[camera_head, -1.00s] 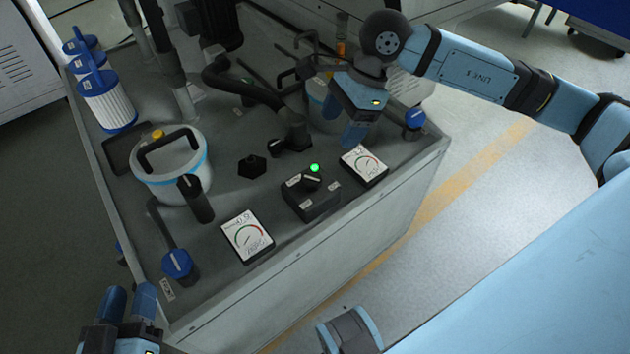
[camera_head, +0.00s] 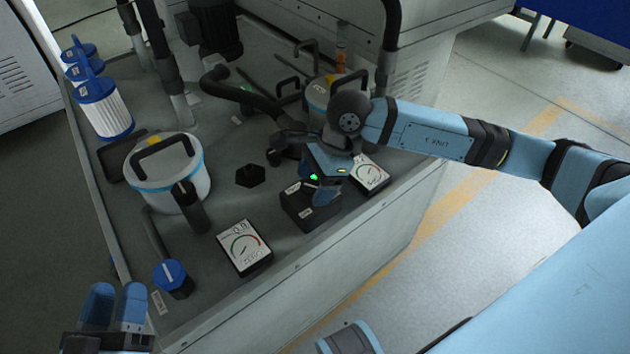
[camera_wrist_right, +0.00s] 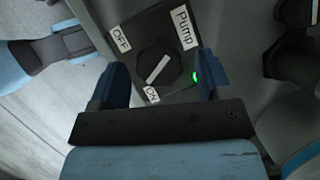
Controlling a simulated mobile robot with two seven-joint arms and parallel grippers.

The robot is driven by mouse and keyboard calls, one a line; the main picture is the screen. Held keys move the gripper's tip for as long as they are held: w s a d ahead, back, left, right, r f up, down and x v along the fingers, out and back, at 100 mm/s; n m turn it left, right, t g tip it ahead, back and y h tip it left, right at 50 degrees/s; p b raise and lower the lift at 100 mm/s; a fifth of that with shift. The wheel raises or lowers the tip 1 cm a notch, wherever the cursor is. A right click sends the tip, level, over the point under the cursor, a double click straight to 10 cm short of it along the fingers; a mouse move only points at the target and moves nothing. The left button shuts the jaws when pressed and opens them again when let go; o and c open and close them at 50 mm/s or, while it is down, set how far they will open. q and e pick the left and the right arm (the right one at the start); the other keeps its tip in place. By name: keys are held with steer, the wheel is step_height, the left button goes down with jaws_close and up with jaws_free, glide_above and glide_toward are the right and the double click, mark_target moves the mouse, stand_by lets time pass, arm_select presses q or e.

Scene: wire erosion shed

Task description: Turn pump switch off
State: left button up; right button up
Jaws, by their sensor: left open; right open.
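The pump switch is a dark box (camera_head: 297,213) near the front edge of the grey bench top, with a lit green lamp (camera_head: 313,177). In the right wrist view its round knob (camera_wrist_right: 158,68) has a white pointer bar that slants, its lower end toward the ON label (camera_wrist_right: 151,94). The OFF label (camera_wrist_right: 121,39) and the Pump label (camera_wrist_right: 184,27) also show. My right gripper (camera_head: 322,192) is over the box; in the wrist view its open blue fingers (camera_wrist_right: 164,82) stand on either side of the knob, with gaps. My left gripper (camera_head: 116,305) is open and empty at lower left.
Gauges stand left (camera_head: 244,247) and right (camera_head: 369,175) of the box. A blue-topped valve (camera_head: 172,276) and a white canister with a black handle (camera_head: 160,190) are further left. A black hose (camera_head: 240,90) runs behind the box.

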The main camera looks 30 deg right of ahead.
steer(key=c, duration=0.9)
arm_select(q)
steer(key=shift+r, duration=0.1)
arm_select(e)
steer(key=shift+c, duration=0.2)
steer(key=m, duration=0.2)
steer(key=m+t, duration=0.1)
steer(key=m, duration=0.1)
steer(key=m+t, duration=0.1)
steer(key=m, duration=0.1)
steer(key=shift+s+a+h+b, duration=0.15)
steer(key=shift+s+h+b, duration=0.1)
steer(key=shift+h+b, duration=0.15)
arm_select(q)
steer(key=shift+f, duration=0.85)
arm_select(e)
steer(key=m+h, duration=0.1)
steer(key=m, duration=0.2)
steer(key=m+t, duration=0.1)
steer(key=m, duration=0.1)
steer(key=shift+s+a+m+h, duration=0.1)
steer(key=shift+a+m+h, duration=0.05)
steer(key=shift+m+h, duration=0.25)
arm_select(q)
steer(key=shift+w, duration=0.1)
arm_select(e)
steer(key=shift+t, duration=0.3)
